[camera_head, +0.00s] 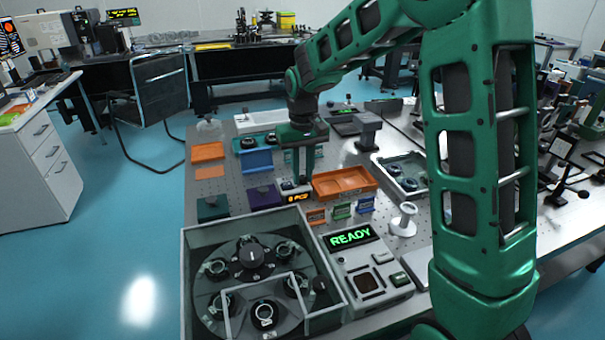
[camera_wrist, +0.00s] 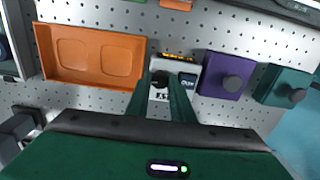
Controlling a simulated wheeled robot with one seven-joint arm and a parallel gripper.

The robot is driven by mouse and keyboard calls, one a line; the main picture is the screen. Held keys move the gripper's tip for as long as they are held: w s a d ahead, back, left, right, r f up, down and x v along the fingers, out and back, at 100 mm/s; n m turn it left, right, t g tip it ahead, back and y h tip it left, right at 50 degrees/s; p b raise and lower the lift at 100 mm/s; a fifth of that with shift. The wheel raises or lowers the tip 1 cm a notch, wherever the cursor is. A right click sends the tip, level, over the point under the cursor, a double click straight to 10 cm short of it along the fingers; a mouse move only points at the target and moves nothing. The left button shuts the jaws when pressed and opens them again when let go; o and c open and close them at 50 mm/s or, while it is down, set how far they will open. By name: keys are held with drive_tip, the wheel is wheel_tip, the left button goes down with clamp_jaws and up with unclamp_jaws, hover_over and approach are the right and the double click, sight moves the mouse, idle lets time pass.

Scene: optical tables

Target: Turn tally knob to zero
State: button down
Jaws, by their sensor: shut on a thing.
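The tally counter (camera_head: 293,188) is a small light box with an orange lit display (camera_head: 295,198), on the perforated table between a purple box and an orange tray. Its lit text is too small to read surely. In the wrist view the counter body (camera_wrist: 187,75) lies past my fingertips, and its dark knob (camera_wrist: 160,76) shows between them. My gripper (camera_head: 304,178) points down at the counter from above. In the wrist view my gripper (camera_wrist: 161,84) has its fingers shut on the knob, one on each side. The knob's pointer mark is not legible.
The orange tray (camera_wrist: 138,62) is close on one side, the purple box (camera_wrist: 222,77) and teal box (camera_wrist: 275,86) on the other. In the head view, a walled bin with a round carousel (camera_head: 207,325) and a READY panel (camera_head: 349,237) stand nearer.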

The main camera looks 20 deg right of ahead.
sight(303, 176)
drive_tip(key=shift+w+r+m, duration=0.2)
drive_tip(key=shift+m, duration=1)
drive_tip(key=c, duration=1.6)
unclamp_jaws()
drive_tip(key=shift+o, duration=0.2)
drive_tip(key=shift+s+f, duration=0.1)
drive_tip(key=shift+d+r, duration=0.1)
drive_tip(key=shift+r, duration=3.85)
